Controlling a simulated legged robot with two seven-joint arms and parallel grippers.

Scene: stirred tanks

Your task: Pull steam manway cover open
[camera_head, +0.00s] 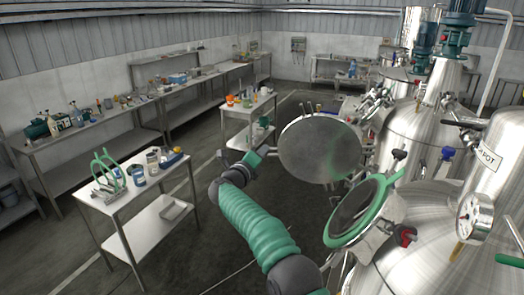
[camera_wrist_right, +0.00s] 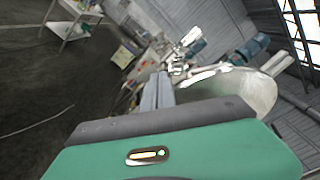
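The manway cover (camera_head: 320,148) is a round grey metal disc. It stands swung out, well clear of the green-rimmed manway opening (camera_head: 365,210) on the steel tank. My right gripper (camera_head: 268,151) is at the left edge of the cover. In the right wrist view, its two grey fingers (camera_wrist_right: 159,88) lie close together with nothing visible between them. The cover (camera_wrist_right: 240,90) shows there to the right of the fingers, partly hidden behind my gripper's body. I cannot tell whether gripper and cover touch. My left gripper is not in view.
A steel cart (camera_head: 140,198) with a green rack and jars stands at the left. Another cart (camera_head: 246,106) with orange cups stands behind the gripper. Tanks with pipes, a gauge (camera_head: 474,217) and valves crowd the right. Dark floor between the carts is clear.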

